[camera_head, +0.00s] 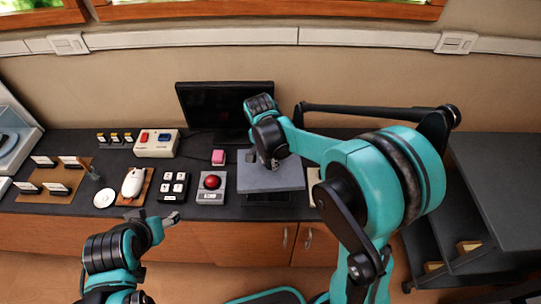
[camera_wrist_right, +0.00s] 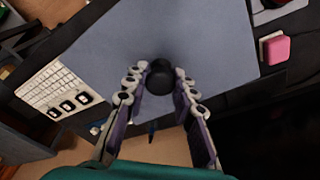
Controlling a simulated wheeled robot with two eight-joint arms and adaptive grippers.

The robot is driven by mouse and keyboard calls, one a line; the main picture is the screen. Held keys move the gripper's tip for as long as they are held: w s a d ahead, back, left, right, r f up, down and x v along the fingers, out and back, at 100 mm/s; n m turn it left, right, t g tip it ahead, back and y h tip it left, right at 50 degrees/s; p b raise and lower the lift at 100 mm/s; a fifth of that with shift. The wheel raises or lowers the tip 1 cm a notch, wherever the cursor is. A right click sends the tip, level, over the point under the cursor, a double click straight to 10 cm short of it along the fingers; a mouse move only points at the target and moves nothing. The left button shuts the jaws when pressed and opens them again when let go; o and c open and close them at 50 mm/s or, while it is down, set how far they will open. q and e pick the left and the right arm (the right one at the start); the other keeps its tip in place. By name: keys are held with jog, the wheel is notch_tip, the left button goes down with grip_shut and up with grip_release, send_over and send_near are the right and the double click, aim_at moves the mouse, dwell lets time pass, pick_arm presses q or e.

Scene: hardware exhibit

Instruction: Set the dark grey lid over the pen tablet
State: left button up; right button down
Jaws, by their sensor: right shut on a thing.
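The grey lid (camera_head: 285,180) is a flat square panel with a round black knob (camera_wrist_right: 160,77) in its middle. My right gripper (camera_head: 270,158) is shut on the knob, and its fingers (camera_wrist_right: 158,95) sit on both sides of it in the right wrist view. The lid also fills much of that view (camera_wrist_right: 110,50). It is over the middle of the dark counter, with a dark strip below its front edge; I cannot tell its exact height. I cannot make out the pen tablet. My left gripper (camera_head: 172,217) is in front of the counter, its opening unclear.
A black monitor (camera_head: 224,105) stands behind the lid. A red trackball (camera_head: 211,184) and a pink block (camera_head: 218,157) are to its left. A white keyboard (camera_wrist_right: 50,88) shows beside the lid. A white mouse (camera_head: 133,182) and switch box (camera_head: 156,143) are farther left.

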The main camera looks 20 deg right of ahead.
jog(key=shift+w+a+m, duration=0.15)
jog(key=shift+a+m, duration=0.2)
jog(key=shift+m, duration=0.15)
jog(key=shift+d+f+b, duration=0.15)
jog(key=shift+f+b, duration=0.5)
jog(key=shift+f, duration=0.1)
notch_tip(320, 180, down, 9)
jog(key=b, duration=0.7)
jog(key=shift+f, duration=0.15)
jog(key=shift+f+b, duration=0.8)
jog(key=shift+f, duration=0.1)
dwell(0.9)
jog(key=c, duration=0.7)
grip_release()
jog(key=shift+r, duration=0.15)
